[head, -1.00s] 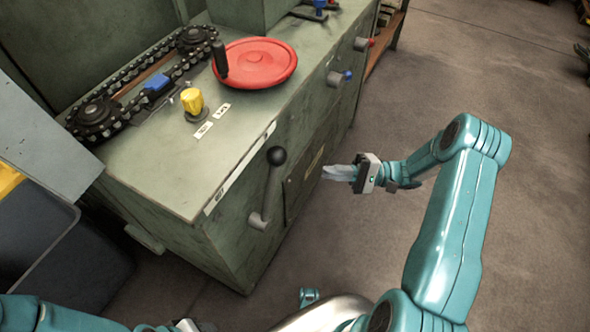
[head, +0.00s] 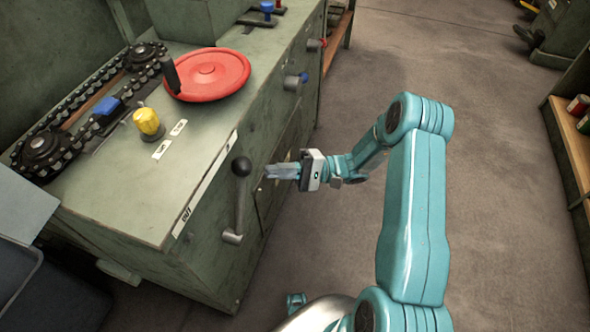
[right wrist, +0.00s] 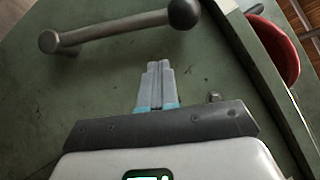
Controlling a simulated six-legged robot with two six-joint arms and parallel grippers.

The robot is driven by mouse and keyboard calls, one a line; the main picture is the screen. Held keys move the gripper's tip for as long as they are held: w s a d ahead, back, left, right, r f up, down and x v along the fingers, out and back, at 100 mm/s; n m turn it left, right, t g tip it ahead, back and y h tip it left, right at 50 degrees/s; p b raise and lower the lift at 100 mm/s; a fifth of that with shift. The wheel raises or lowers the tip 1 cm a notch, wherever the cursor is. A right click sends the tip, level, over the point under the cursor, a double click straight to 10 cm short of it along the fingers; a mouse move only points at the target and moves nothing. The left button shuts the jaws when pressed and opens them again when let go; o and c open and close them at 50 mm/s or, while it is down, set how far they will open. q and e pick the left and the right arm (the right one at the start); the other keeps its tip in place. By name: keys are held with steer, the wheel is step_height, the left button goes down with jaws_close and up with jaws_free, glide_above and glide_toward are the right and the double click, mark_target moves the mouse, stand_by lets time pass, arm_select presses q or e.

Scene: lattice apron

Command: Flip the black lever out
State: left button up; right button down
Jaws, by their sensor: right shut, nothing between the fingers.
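The black lever (head: 240,195) is a grey bar with a black ball knob, on the front face of the green machine. Its knob is up and its grey pivot is at the lower end. In the right wrist view the lever (right wrist: 120,29) lies across the top, with the knob at the right. My right gripper (head: 267,171) is just right of the knob in the head view, apart from the lever as far as I can tell. Its fingers (right wrist: 158,64) are shut together and empty, pointing toward the lever bar. My left gripper is not in view.
The green machine (head: 110,205) carries a red handwheel (head: 212,72), a yellow knob (head: 147,121) and a chain with a blue block (head: 106,105) on top. Smaller blue (head: 303,78) and red (head: 322,43) knobs are farther along its front. Open floor lies to the right.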

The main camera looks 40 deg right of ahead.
mark_target(238, 201)
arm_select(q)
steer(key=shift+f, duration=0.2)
arm_select(e)
steer(key=shift+s+a+r, duration=0.1)
steer(key=shift+a+r, duration=0.25)
steer(key=shift+a, duration=0.5)
steer(key=shift+w+a+r, duration=0.1)
steer(key=shift+a+r, duration=0.25)
steer(key=shift+a, duration=0.55)
steer(key=shift+s+a+r, duration=0.1)
steer(key=shift+a+r, duration=0.25)
steer(key=shift+a, duration=0.5)
